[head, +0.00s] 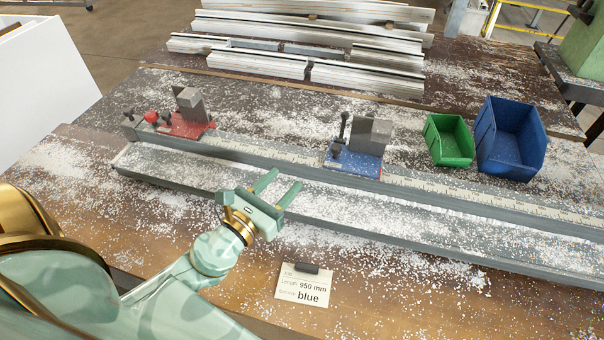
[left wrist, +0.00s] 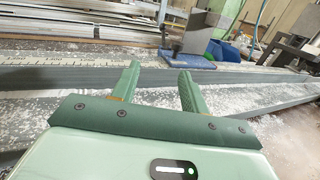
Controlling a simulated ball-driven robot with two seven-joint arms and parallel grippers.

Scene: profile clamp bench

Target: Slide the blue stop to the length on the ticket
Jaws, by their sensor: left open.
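The blue stop (head: 355,160) sits on the ruled rail (head: 450,190), right of the red stop (head: 178,122). It has a grey block and a dark upright lever with a knob. It also shows in the left wrist view (left wrist: 188,60), beyond my fingers. The ticket (head: 303,286) lies on the bench in front of the rail and reads length 950 mm, blue. My left gripper (head: 282,184) is open and empty, in front of the rail and left of the blue stop, apart from it. My right gripper is not in view.
A green bin (head: 448,141) and a larger blue bin (head: 510,140) stand behind the rail, right of the blue stop. Metal profiles (head: 310,50) lie in rows at the back. Pale chips cover much of the bench. The front of the bench is otherwise clear.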

